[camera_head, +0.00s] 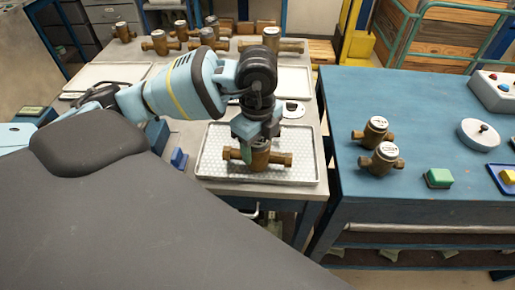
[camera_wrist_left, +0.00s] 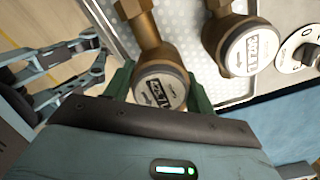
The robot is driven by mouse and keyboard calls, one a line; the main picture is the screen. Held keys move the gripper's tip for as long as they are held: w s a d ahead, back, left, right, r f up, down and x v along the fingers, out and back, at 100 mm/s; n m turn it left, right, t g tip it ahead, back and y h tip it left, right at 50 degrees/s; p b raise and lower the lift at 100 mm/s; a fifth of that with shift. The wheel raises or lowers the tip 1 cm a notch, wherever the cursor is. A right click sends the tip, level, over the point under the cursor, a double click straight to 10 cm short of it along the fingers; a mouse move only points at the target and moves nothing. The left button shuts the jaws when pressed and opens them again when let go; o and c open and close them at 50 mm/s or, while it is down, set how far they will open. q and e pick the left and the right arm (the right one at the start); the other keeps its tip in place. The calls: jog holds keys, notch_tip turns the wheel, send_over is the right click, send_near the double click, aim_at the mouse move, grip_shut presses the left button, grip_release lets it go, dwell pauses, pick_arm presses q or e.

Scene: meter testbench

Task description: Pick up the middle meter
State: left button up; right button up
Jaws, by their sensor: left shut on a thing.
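A brass meter (camera_head: 260,157) with a pipe stub on each side is at the white tray (camera_head: 212,170) in the head view. My left gripper (camera_head: 257,135) comes down on it from above. In the left wrist view its green fingers (camera_wrist_left: 160,88) are shut on both sides of this meter's round white-faced head (camera_wrist_left: 160,90). A second meter (camera_wrist_left: 245,48) is close beside it in the wrist view; my arm seems to hide it in the head view. I cannot tell whether the held meter touches the tray.
Two brass meters (camera_head: 381,146) stand on the blue table at right, near a green button box (camera_head: 438,178). Several more meters (camera_head: 160,42) stand at the back of the bench. Another white tray (camera_head: 108,76) lies at back left. A round dial (camera_wrist_left: 300,48) is beside the tray.

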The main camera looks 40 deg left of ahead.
pick_arm(q)
jog(key=shift+r, duration=0.15)
